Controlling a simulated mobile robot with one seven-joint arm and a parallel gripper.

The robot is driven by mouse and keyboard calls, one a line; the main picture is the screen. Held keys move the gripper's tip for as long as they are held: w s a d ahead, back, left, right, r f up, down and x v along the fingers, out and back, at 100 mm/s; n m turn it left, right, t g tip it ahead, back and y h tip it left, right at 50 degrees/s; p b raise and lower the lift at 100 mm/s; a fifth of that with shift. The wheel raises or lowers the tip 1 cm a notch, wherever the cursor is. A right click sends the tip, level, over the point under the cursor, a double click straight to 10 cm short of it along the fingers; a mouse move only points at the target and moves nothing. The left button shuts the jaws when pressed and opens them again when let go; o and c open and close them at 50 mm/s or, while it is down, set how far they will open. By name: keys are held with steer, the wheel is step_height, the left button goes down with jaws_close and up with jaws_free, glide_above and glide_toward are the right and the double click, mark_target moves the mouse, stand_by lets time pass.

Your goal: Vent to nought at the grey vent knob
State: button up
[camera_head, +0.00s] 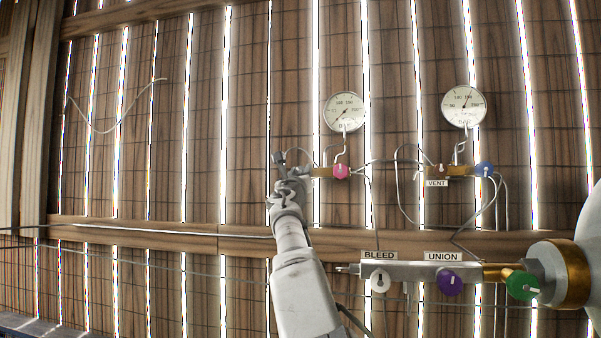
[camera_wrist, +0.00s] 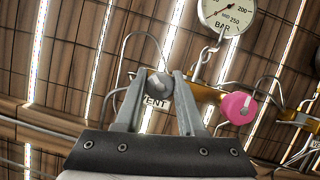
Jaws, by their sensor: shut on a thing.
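The grey vent knob (camera_wrist: 159,86) sits between my fingertips in the wrist view. My gripper (camera_wrist: 161,78) is shut on it, one finger on each side. A VENT label shows behind the fingers, partly covered. In the head view my gripper (camera_head: 289,168) is at the left end of the left brass fitting and hides the knob. The left dial gauge (camera_head: 344,112) hangs above that fitting, its thin needle towards the lower left. The gauge also shows, cut off at the top, in the wrist view (camera_wrist: 228,14); I cannot read its needle surely there.
A pink knob (camera_head: 341,171) is close right of my gripper, also in the wrist view (camera_wrist: 238,108). A second gauge (camera_head: 464,106), a blue knob (camera_head: 484,169) and another VENT label (camera_head: 437,184) are further right. Below are BLEED (camera_head: 380,283), purple (camera_head: 449,282) and green (camera_head: 522,285) knobs.

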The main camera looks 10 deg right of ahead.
jaws_close()
steer(key=shift+r+m+g+h, duration=0.1)
steer(key=shift+m+g+h, duration=0.15)
steer(key=shift+m+h, duration=0.6)
steer(key=shift+f+m+g+h, duration=0.1)
steer(key=shift+m+g+h, duration=0.1)
steer(key=shift+m, duration=1.2)
steer(key=shift+r+m+g+h, duration=0.1)
steer(key=shift+m+g+h, duration=0.15)
steer(key=shift+m+h, duration=0.6)
steer(key=shift+m+y, duration=0.3)
steer(key=shift+m, duration=0.1)
steer(key=o, duration=1)
jaws_free()
steer(key=shift+b+v, duration=8.6)
steer(key=shift+v, duration=0.15)
